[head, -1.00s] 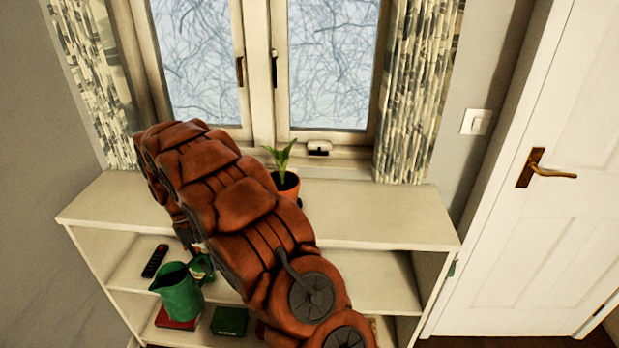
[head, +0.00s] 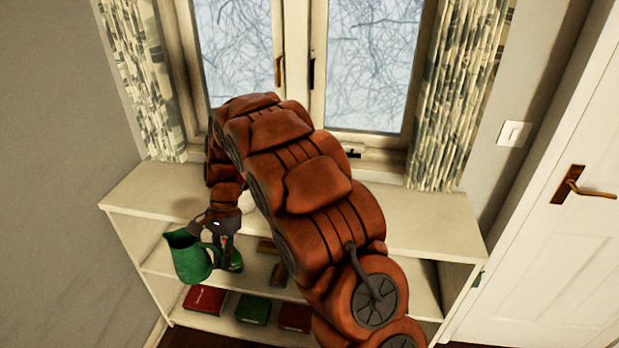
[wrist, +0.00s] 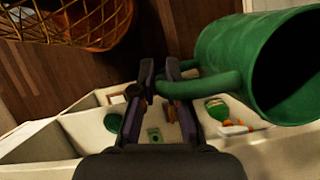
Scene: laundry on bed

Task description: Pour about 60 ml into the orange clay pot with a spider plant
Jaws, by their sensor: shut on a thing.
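My gripper (head: 226,228) is shut on the handle of a green jug (head: 188,257). The jug hangs in front of the left part of the white shelf unit, about upright in the head view, its spout to the left. In the wrist view my gripper (wrist: 162,76) closes on the handle, with the jug (wrist: 235,60) at the right and its dark open mouth facing right. I cannot see any liquid in it. The orange pot with the plant is hidden behind my arm in the head view, and it does not show in the wrist view.
The white shelf unit (head: 430,222) stands below a window with patterned curtains. A red book (head: 204,298) and a green box (head: 253,308) lie on its lower shelf. A wire basket (wrist: 85,22) shows in the wrist view. A door (head: 560,250) is at the right.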

